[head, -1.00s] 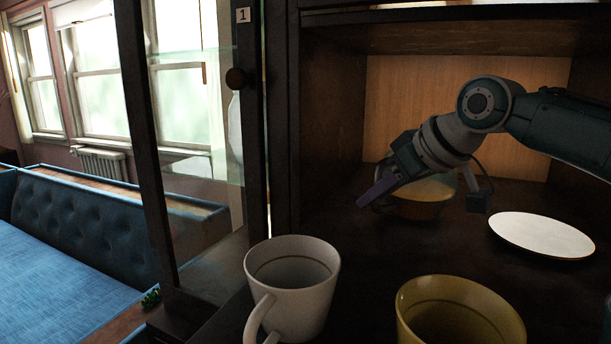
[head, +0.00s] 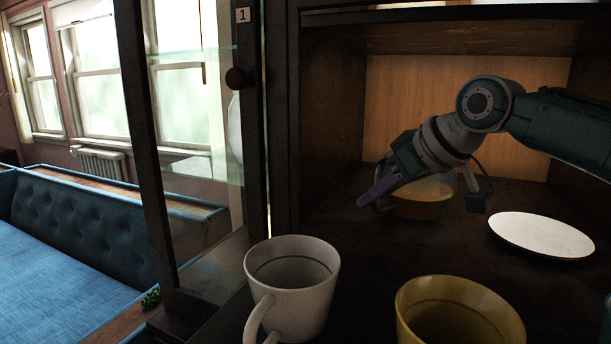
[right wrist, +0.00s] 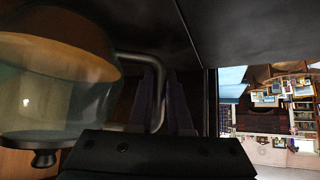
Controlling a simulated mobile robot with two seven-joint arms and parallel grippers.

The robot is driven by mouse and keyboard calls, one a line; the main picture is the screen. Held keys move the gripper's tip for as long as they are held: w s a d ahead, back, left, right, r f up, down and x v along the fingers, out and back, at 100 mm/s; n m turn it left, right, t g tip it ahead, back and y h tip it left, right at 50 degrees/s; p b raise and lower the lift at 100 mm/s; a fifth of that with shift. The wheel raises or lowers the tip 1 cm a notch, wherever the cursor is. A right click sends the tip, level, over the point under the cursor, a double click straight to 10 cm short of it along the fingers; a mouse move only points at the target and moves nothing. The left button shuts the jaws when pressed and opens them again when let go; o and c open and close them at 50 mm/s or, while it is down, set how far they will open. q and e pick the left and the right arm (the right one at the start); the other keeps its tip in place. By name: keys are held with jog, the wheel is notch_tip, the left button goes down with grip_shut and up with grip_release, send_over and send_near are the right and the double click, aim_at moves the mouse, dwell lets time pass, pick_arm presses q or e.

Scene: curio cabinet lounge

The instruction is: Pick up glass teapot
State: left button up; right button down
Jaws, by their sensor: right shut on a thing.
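The glass teapot (head: 425,202), clear with an amber content, stands on the dark shelf inside the cabinet, partly hidden behind my right gripper. My right gripper (head: 374,194) reaches in from the right, with its purple-grey fingers at the teapot's near left side. In the right wrist view the teapot (right wrist: 60,85) appears upside down on the left, with its knob at the bottom. My right gripper (right wrist: 165,110) is shut on the teapot's curved handle there. I cannot see a gap under the teapot. My left gripper is not in view.
A white mug (head: 300,300) and a yellow mug (head: 455,315) stand in front, nearer to me. A white plate (head: 541,235) lies right of the teapot. The cabinet's side wall and open glass door (head: 195,150) are on the left, and a blue sofa (head: 70,240) is beyond.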

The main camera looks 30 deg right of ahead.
jog(key=shift+r, duration=0.15)
jog(key=shift+r, duration=0.1)
